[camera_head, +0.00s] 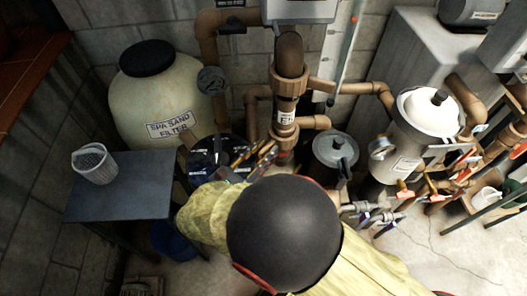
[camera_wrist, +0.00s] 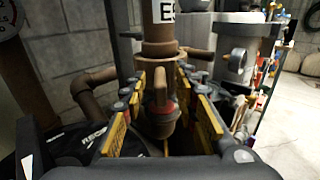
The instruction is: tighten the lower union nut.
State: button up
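The brown vertical pipe (camera_head: 289,55) carries an upper union (camera_head: 288,82) and a label (camera_head: 286,118). The lower union nut (camera_head: 284,142) is brown, low on this pipe below the label, with red showing at it. In the wrist view the nut (camera_wrist: 160,122) is between my fingers, with a rounded brown lug facing the camera. My gripper (camera_wrist: 160,88) is open, with a yellow-padded finger on each side of the nut. I cannot tell whether either pad touches it. In the head view my gripper (camera_head: 262,158) shows only partly, beside the lower pipe; my arm hides the rest.
The sand filter (camera_head: 160,95) and a grey table (camera_head: 125,192) with a mesh basket (camera_head: 95,163) are left. A dark-lidded pot (camera_head: 336,150), pump housing (camera_head: 425,115) and orange-handled valves (camera_head: 405,192) stand right. A brown side pipe (camera_wrist: 92,80) is left of my fingers.

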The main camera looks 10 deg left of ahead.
jog(key=shift+c, duration=1.4)
grip_shut()
